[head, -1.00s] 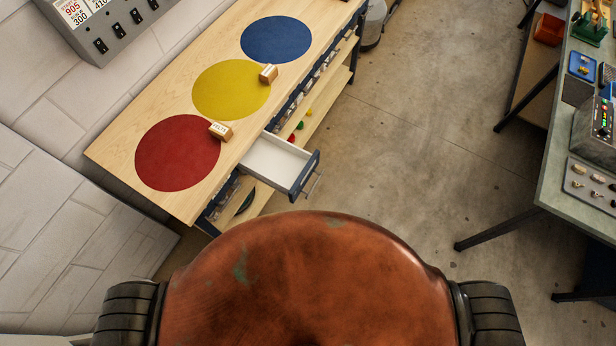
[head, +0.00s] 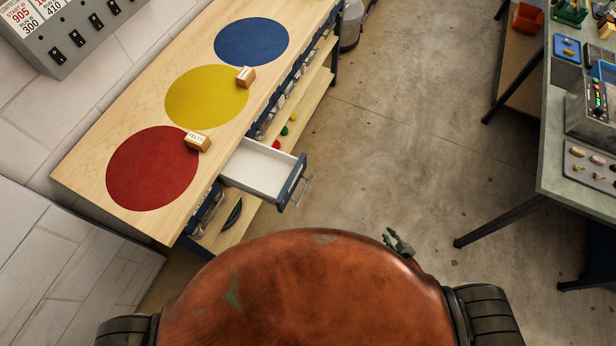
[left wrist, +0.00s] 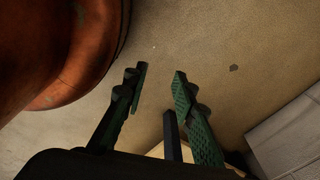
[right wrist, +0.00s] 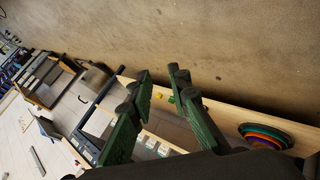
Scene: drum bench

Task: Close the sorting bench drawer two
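The sorting bench (head: 85,150) has one drawer (head: 262,170) pulled out, white inside and empty, with a blue front (head: 291,183) and a bar handle (head: 303,191). No number is readable on it. My right gripper (head: 402,246) shows small beyond the orange body, right of the drawer and apart from it. In the right wrist view its green fingers (right wrist: 160,73) are apart with nothing between them. My left gripper is outside the head view. In the left wrist view its fingers (left wrist: 160,72) are apart and empty above the floor.
Red (head: 152,172), yellow (head: 207,92) and blue (head: 251,42) discs and two small wooden blocks (head: 198,142) (head: 246,75) are on the benchtop. A shelf (head: 303,98) lies below. A grey-green table (head: 556,130) stands right. The floor between (head: 400,130) is clear.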

